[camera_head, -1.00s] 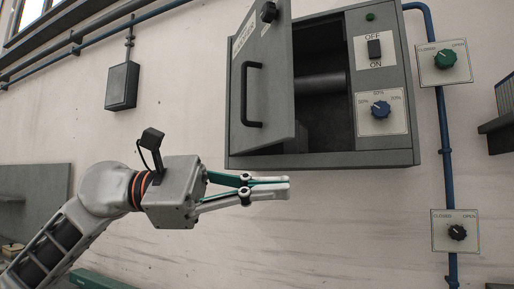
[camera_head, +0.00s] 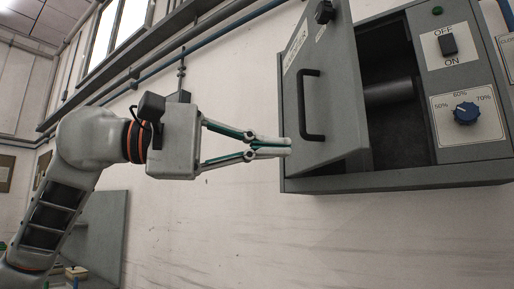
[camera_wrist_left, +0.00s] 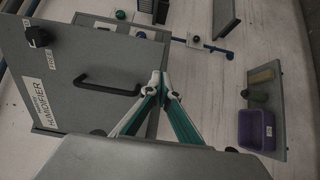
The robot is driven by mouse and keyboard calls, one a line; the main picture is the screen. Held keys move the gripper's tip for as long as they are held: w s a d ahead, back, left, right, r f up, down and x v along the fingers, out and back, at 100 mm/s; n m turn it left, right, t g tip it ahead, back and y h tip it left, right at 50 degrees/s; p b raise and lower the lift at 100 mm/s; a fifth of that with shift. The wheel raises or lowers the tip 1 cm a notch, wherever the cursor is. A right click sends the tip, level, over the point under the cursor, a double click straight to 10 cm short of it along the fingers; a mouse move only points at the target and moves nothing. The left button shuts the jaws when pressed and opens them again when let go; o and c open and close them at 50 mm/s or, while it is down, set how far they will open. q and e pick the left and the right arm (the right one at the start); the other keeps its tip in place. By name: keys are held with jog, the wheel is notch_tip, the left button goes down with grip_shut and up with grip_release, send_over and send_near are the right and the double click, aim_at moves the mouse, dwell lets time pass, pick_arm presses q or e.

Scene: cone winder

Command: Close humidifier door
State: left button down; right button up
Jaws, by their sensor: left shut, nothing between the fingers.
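The humidifier (camera_head: 410,185) is a grey wall box with its door (camera_head: 340,95) swung open, hinged on the left of the opening. The door has a black bar handle (camera_head: 303,105) and a dark knob (camera_head: 324,11). My left gripper (camera_head: 288,147) is shut and empty, its tips at the lower left of the door, close to the handle's lower end. In the left wrist view the shut fingertips (camera_wrist_left: 160,78) appear beside the black handle (camera_wrist_left: 105,87) and the door (camera_wrist_left: 70,65), labelled HUMIDIFIER. Whether the tips touch the door cannot be told. My right gripper is not in view.
The box's right side carries an ON/OFF switch (camera_head: 447,45) and a blue humidity dial (camera_head: 466,113). Blue pipes (camera_head: 215,51) run along the wall. The left wrist view shows a shelf with a purple bin (camera_wrist_left: 257,130). The wall below the box is clear.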

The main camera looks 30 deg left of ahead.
aim_at(346, 151)
pick_arm(q)
jog(key=x, duration=0.9)
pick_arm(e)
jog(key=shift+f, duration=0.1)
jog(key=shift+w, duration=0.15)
